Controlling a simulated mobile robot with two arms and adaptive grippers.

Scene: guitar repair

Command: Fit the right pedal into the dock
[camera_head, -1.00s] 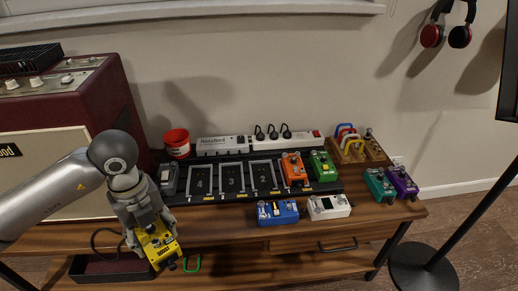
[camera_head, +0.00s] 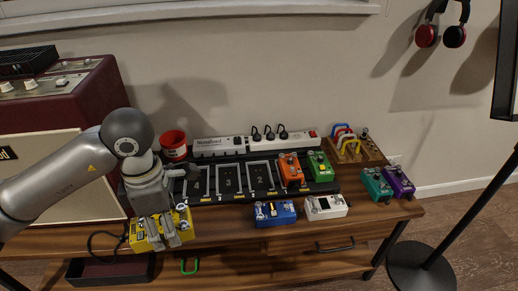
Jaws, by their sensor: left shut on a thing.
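My left gripper (camera_head: 170,237) points down and is shut on a yellow pedal (camera_head: 138,239) at the left front of the wooden table. Its fingers hide part of the pedal. I cannot tell whether the pedal touches the tabletop. The black dock (camera_head: 327,189) lies along the back of the table, to the right of the gripper. Empty framed bays (camera_head: 229,181) with numbers show in its middle. An orange pedal (camera_head: 291,171) and a green pedal (camera_head: 320,167) sit in its right bays. The dock's left end is partly hidden by my arm. My right gripper is out of view.
A blue pedal (camera_head: 275,213) and a white pedal (camera_head: 325,207) lie in front of the dock. Teal (camera_head: 376,186) and purple (camera_head: 399,183) pedals are at the right end. A red cup (camera_head: 174,144) and a power strip (camera_head: 283,146) stand behind. An amplifier (camera_head: 50,120) is at left.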

